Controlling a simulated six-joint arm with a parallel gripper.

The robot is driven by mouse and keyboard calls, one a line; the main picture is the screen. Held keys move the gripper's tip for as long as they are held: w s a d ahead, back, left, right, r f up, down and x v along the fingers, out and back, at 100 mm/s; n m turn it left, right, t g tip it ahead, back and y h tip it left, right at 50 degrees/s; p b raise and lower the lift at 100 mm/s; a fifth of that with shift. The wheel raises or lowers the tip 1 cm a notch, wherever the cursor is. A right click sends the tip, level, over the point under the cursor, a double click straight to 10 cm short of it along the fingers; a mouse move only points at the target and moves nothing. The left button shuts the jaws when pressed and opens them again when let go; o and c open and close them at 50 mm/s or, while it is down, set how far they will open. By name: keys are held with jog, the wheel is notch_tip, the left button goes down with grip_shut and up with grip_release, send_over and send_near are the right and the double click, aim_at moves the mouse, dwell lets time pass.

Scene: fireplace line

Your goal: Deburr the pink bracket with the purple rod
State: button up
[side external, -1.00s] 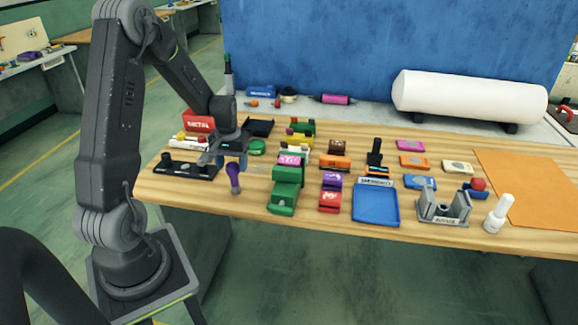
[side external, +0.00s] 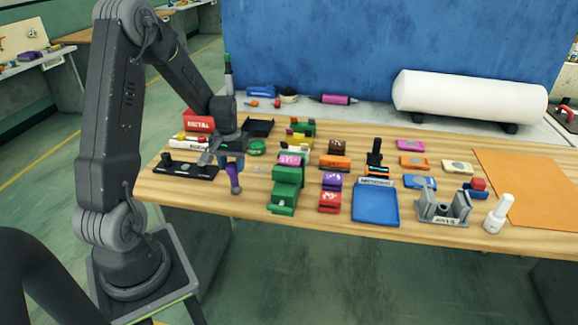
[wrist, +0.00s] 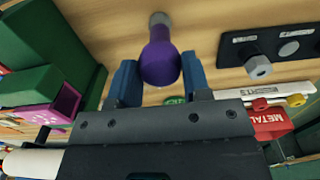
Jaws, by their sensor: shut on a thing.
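My gripper (side external: 232,162) is shut on the purple rod (side external: 234,178), which points down with a grey tip over the front left of the wooden table. In the wrist view the blue fingers of my gripper (wrist: 161,84) stand either side of the rod (wrist: 160,58), and its grey end shows at the top. The pink bracket (side external: 290,160) sits in the green vise (side external: 287,183), to the right of my gripper and apart from the rod. In the wrist view the bracket (wrist: 52,112) shows a hollow end beside the green vise body (wrist: 45,70).
A black holder plate (side external: 185,171) lies left of my gripper, near a red METAL box (side external: 199,122). Right of the vise are a purple block (side external: 332,181), a red block (side external: 330,201), a blue tray (side external: 376,206) and a grey fixture (side external: 443,208).

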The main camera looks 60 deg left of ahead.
jog(key=shift+c, duration=0.7)
jog(key=shift+r, duration=0.15)
jog(key=shift+r, duration=0.7)
jog(key=shift+r, duration=3.75)
